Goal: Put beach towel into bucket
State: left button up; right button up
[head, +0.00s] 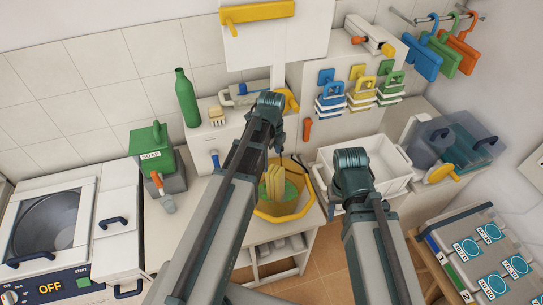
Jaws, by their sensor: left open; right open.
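A yellow bucket (302,209) stands on the white counter at the centre, with green showing inside it. A yellow ridged, cloth-like thing (275,184) stands upright at the bucket's left inner side; it may be the beach towel, but I cannot tell for sure. My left gripper (276,116) is above and behind the bucket, apart from the yellow thing in the picture. It is open, with its fingers mostly hidden by the wrist. My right gripper (350,166) is to the right of the bucket, in front of the white basin (400,171). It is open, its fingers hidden.
Coloured brushes (361,91) hang on the back wall unit. A panel with blue round labels (480,255) stands at the lower right.

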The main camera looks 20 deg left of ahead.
pick_arm(q)
notch_tip(320, 180, up, 6)
jog(key=p, duration=0.5)
jog(key=shift+r, duration=0.25)
pick_arm(e)
notch_tip(320, 180, up, 6)
jog(key=shift+r, duration=0.25)
pick_arm(q)
jog(key=shift+f, duration=0.1)
